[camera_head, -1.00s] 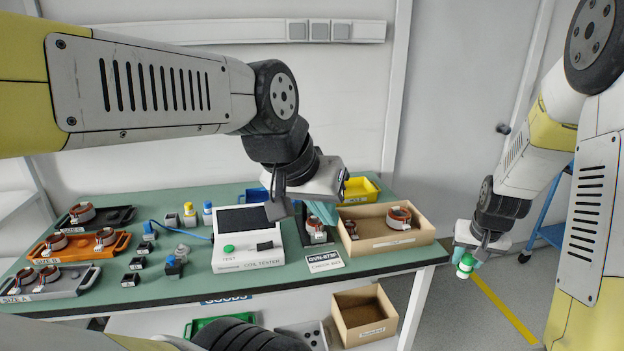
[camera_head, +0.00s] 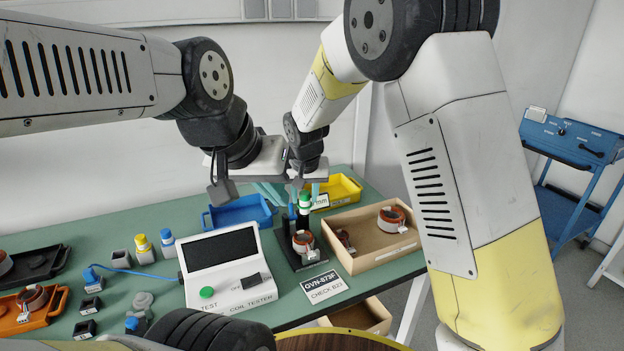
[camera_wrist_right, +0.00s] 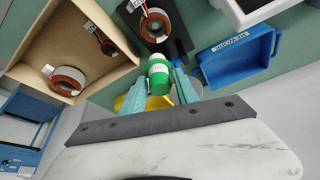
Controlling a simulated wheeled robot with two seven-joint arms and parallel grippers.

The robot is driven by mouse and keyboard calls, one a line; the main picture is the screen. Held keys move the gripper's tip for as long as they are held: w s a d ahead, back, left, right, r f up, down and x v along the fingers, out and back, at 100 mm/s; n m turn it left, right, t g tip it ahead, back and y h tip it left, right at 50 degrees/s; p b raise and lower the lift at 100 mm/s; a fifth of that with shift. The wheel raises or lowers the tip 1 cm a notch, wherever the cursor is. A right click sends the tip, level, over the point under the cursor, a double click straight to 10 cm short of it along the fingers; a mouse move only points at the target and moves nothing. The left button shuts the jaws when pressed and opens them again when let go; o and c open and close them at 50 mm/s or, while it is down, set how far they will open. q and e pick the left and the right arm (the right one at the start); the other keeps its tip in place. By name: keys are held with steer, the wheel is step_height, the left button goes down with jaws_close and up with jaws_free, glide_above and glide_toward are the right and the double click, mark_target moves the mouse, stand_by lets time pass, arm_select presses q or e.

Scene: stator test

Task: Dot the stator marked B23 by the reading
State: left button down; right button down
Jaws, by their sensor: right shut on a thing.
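A stator (camera_head: 303,241) with a copper-coloured ring and white tag sits on a black stand (camera_head: 311,259); it also shows in the right wrist view (camera_wrist_right: 154,26). A card (camera_head: 322,287) reading "GVN-873F CHECK B23" lies in front. The coil tester (camera_head: 222,262) has a dark screen with no legible reading. My right gripper (camera_head: 306,190) is shut on a green-and-white dotting bottle (camera_head: 304,204), held above and behind the stator, apart from it; the bottle also shows in the right wrist view (camera_wrist_right: 158,76). My left gripper (camera_head: 270,193) is just left of it, its finger gap unclear.
A wooden box (camera_head: 372,264) with two stators stands right of the stand. A blue bin (camera_head: 240,212) and a yellow bin (camera_head: 343,190) are behind. Small bottles, black blocks and an orange tray (camera_head: 32,318) are at left. A blue cart (camera_head: 570,145) stands far right.

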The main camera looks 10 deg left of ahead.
mark_target(299, 206)
steer(key=shift+w+a+r, duration=0.1)
steer(key=shift+w+a, duration=0.05)
steer(key=shift+a, duration=0.75)
steer(key=shift+f, duration=2.3)
steer(key=shift+d+f, duration=0.1)
steer(key=shift+f, duration=0.6)
steer(key=shift+r, duration=0.1)
steer(key=shift+r, duration=2.95)
